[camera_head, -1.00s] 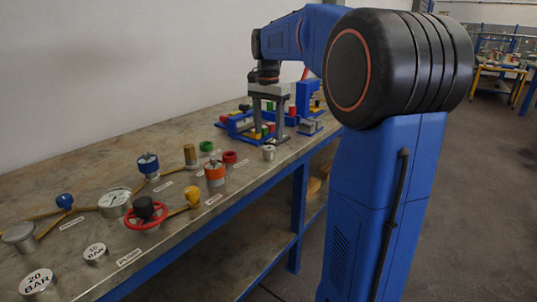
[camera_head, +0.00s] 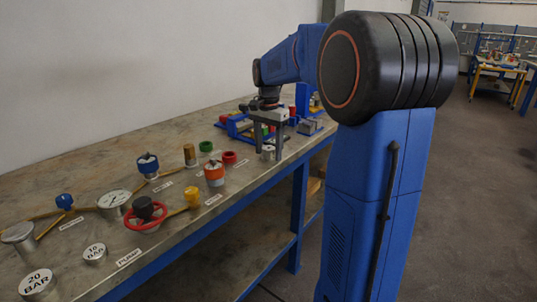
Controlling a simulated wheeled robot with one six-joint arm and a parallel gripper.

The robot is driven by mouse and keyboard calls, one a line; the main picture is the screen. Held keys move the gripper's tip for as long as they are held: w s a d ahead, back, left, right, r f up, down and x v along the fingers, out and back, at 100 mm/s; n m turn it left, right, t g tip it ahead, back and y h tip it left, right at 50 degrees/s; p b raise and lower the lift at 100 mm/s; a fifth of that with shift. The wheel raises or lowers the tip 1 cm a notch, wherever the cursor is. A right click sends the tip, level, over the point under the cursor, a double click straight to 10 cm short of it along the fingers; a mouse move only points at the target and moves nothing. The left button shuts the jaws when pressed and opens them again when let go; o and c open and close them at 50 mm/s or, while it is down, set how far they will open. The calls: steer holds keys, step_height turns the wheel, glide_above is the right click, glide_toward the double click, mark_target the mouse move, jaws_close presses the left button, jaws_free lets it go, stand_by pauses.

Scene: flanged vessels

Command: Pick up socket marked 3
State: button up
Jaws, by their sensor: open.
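A small silver cylinder (camera_head: 268,153) stands upright near the front edge of the workbench. It looks like a socket, but no mark on it can be read from here. My gripper (camera_head: 266,156) points down at the cylinder, with its grey fingers apart. In the picture the cylinder shows between the two fingers. I cannot tell whether either finger touches it.
Behind my gripper is a blue rack (camera_head: 236,127) with coloured parts. My arm hides part of the bench's far end.

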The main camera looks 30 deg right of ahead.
steer(key=c, duration=1.3)
steer(key=shift+c, duration=0.2)
